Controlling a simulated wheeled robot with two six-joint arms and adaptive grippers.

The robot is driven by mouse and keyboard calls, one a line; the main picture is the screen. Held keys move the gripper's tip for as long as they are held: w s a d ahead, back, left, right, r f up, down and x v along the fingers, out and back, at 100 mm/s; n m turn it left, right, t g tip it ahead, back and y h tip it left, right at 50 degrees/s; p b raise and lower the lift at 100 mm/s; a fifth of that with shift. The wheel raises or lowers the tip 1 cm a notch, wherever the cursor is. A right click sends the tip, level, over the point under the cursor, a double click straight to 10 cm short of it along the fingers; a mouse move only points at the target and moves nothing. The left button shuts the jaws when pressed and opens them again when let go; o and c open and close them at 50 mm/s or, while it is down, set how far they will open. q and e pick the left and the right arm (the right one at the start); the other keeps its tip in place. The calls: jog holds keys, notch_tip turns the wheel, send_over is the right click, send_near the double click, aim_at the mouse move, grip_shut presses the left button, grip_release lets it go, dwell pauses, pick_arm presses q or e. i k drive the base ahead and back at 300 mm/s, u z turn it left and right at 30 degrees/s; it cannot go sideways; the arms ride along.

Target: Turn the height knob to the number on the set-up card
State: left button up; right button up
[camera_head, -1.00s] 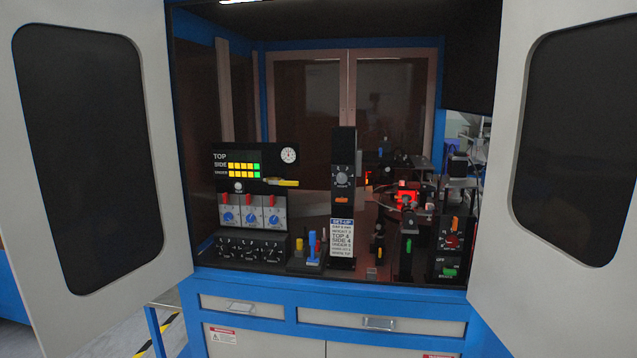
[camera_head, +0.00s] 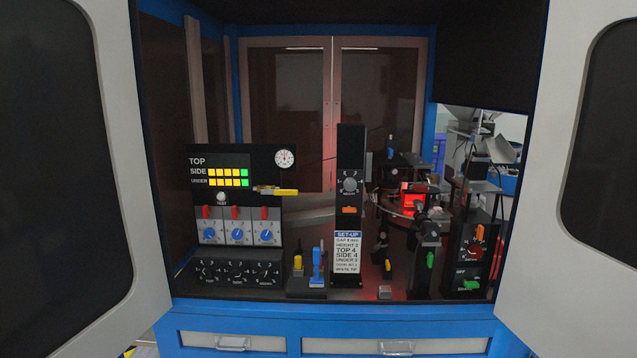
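The height knob (camera_head: 349,185) is a round grey knob on the upper front of a tall black column, with small numbers around it. Its pointer is too small to read surely. The white set-up card (camera_head: 347,252) with a blue heading is on the lower front of the same column. Its small print seems to read HEIGHT 3, then TOP 4, SIDE 4 and UNDER 3; the height figure is not fully sharp. Neither of my grippers is in view.
An orange switch (camera_head: 349,210) sits between knob and card. A black panel (camera_head: 270,165) with dials stands left. Open cabinet doors (camera_head: 120,170) flank the opening; the blue front ledge (camera_head: 330,312) is clear.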

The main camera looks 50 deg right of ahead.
aim_at(349, 184)
jog(key=z, duration=0.35)
jog(key=i, duration=0.65)
jog(key=z, duration=0.65)
